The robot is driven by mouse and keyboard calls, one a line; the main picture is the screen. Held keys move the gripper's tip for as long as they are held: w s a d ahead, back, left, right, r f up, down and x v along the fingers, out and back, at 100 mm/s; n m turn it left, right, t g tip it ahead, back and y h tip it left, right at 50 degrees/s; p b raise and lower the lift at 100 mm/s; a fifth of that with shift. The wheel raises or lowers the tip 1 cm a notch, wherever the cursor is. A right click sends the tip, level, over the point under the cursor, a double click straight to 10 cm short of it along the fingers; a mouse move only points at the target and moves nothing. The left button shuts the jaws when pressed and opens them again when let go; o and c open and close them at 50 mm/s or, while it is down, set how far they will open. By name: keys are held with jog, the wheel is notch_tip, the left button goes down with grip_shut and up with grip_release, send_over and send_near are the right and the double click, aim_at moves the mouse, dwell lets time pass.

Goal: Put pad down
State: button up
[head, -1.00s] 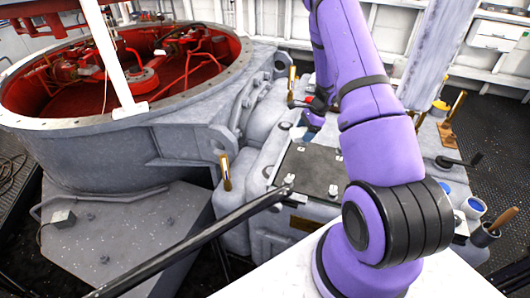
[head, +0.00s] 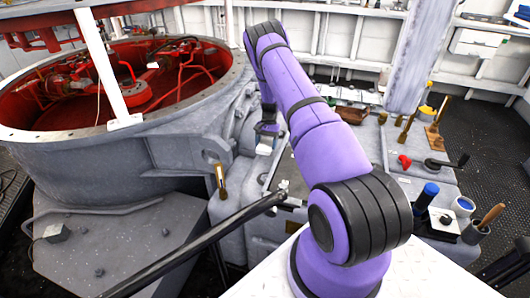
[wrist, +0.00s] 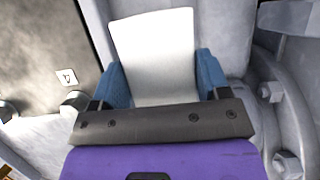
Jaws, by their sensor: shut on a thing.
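The pad is a pale, flat, slightly tapered piece that shows in the wrist view (wrist: 155,50) and as a small white patch in the head view (head: 264,149). My gripper (wrist: 160,80), with blue fingers, is shut on it, one finger at each side edge. In the head view my gripper (head: 267,133) hangs between the round housing and the grey deck block. The pad's far end sticks out beyond the fingers over grey metal. I cannot tell whether it touches that surface.
A dark panel (wrist: 45,50) with a white label lies left of the pad in the wrist view. A curved bolted flange (wrist: 285,110) is close on the right. The large round housing (head: 180,125) with a red inside stands left. Cups (head: 463,206) and tools stand at right.

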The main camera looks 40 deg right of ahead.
jog(key=shift+f, duration=2.1)
jog(key=shift+f, duration=0.2)
jog(key=o, duration=0.6)
